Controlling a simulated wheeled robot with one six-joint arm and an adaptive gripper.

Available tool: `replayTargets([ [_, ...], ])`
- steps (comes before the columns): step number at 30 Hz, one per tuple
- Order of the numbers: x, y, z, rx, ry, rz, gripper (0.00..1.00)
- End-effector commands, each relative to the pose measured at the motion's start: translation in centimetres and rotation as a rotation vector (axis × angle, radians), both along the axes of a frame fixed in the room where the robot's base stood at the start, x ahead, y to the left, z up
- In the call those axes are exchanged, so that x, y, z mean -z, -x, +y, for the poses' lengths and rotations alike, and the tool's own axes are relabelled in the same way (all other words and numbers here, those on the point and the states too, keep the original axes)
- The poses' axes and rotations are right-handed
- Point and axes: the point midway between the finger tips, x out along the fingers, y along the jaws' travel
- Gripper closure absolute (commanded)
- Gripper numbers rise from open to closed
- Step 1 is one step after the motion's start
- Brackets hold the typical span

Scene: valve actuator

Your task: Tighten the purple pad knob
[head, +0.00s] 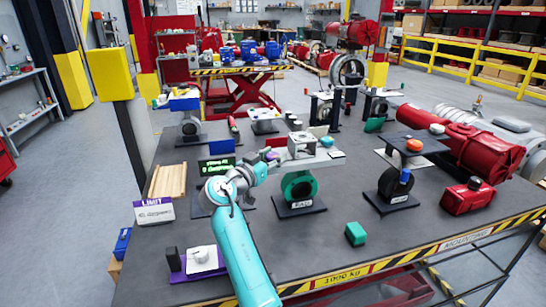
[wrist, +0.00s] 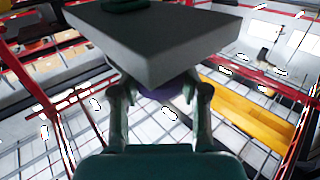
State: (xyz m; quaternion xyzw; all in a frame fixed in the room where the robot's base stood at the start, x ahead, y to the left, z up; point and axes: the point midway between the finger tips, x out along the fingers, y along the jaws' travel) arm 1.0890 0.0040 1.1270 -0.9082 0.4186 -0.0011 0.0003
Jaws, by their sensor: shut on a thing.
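My gripper (wrist: 160,92) has its two fingers on either side of a purple knob (wrist: 158,93), shut on it. The knob sits directly under a thick grey slab (wrist: 165,40), which hides its upper part. In the head view, my teal and white arm reaches up from the bottom middle. My gripper (head: 271,160) is at the left end of a grey plate (head: 322,158) above a teal valve (head: 298,187); the fingertips are too small to make out there. A flat purple pad (head: 178,275) with a white round part on it lies at the table's front left.
A green-lit display (head: 217,166) stands just behind my arm. A purple-topped sign (head: 154,211), wooden strips (head: 168,181) and a green block (head: 355,233) lie around. Another valve stand (head: 395,185) and red cylinders (head: 465,150) are to the right. The dark tabletop (head: 330,255) is clear at front middle.

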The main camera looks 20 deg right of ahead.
Motion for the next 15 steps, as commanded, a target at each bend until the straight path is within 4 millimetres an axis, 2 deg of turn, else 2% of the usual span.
replayTargets([
  [6, -0.02, -0.13, 0.06, 0.159, -0.001, 0.003, 0.90],
  [15, 0.10, -0.06, 0.00, 0.288, 0.000, 0.003, 0.90],
])
